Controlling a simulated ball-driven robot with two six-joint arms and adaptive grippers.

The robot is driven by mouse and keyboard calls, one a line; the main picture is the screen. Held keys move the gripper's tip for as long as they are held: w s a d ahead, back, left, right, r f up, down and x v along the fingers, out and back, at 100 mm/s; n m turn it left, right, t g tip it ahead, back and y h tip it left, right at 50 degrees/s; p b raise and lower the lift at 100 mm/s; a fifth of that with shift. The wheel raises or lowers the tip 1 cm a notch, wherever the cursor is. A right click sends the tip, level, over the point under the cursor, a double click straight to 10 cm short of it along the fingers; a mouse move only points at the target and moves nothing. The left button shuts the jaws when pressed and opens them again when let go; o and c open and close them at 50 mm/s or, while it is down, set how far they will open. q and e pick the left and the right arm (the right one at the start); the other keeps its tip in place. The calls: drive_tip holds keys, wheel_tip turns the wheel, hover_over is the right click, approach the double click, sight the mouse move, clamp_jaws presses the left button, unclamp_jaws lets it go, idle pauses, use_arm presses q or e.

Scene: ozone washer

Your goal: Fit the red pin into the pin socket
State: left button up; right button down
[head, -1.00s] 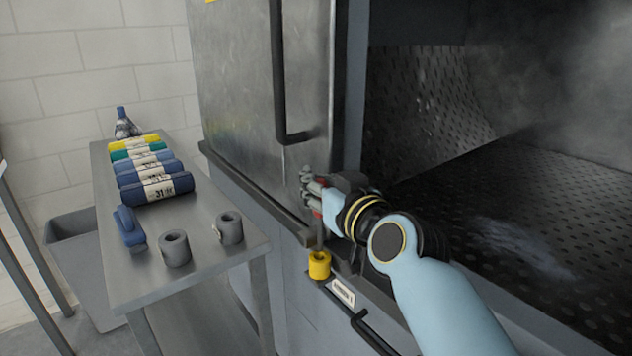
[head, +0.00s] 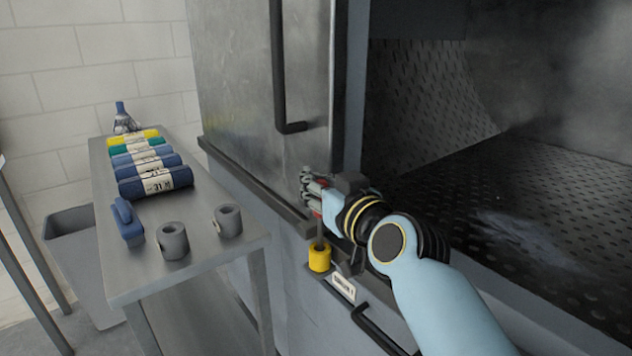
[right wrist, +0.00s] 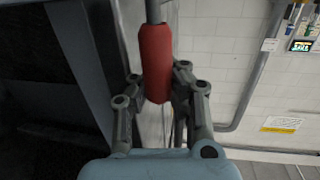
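My right gripper (head: 314,190) is in front of the steel door, above the yellow socket (head: 319,259). It is shut on the red pin, whose red body (right wrist: 155,62) stands between the fingers in the right wrist view. A grey shaft runs from one end of the red body. In the head view only a bit of red shows among the fingers, with the thin shaft below, over the socket. I cannot tell whether the shaft's tip is inside the socket. My left gripper is not in view.
A steel side table (head: 124,279) at left carries several labelled rolls (head: 154,181), a blue block (head: 127,222), two grey sockets (head: 173,240) and a spray bottle (head: 125,118). A grey bin (head: 72,235) stands behind it. The washer's perforated chamber (head: 540,220) is open at right.

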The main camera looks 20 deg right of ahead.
drive_tip(key=shift+f+b, duration=1.05)
drive_tip(key=shift+f, duration=0.15)
drive_tip(key=c, duration=1.4)
unclamp_jaws()
drive_tip(key=s, duration=0.4)
drive_tip(key=s+d, duration=0.1)
drive_tip(key=s, duration=0.3)
drive_tip(key=s+d+r, duration=0.1)
drive_tip(key=s, duration=0.3)
drive_tip(key=shift+f, duration=0.1)
